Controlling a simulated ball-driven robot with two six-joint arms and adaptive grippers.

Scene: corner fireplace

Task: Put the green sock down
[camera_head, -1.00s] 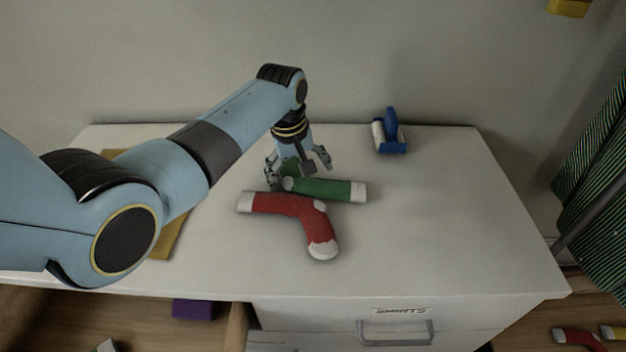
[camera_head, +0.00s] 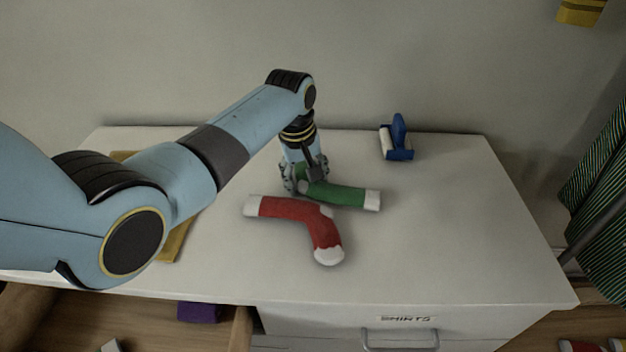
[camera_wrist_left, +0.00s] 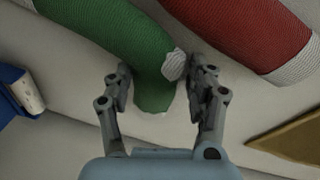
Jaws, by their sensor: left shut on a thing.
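The green sock (camera_head: 338,195) with white ends lies on the white dresser top (camera_head: 430,230), just behind the red sock. My left gripper (camera_head: 305,178) reaches down from above at the sock's left end. In the left wrist view the green sock (camera_wrist_left: 135,45) runs between the two fingers, and my left gripper (camera_wrist_left: 160,90) is shut on it near its grey heel patch. The part of the sock inside the jaws is partly hidden in the head view. My right gripper is not in view.
The red sock (camera_head: 290,210) lies close in front of the green one. A blue and white roller (camera_head: 397,143) stands at the back right. A yellow-brown flat item (camera_head: 175,243) lies under my arm. The right side of the dresser top is clear. An open drawer with a purple item (camera_head: 200,312) is below.

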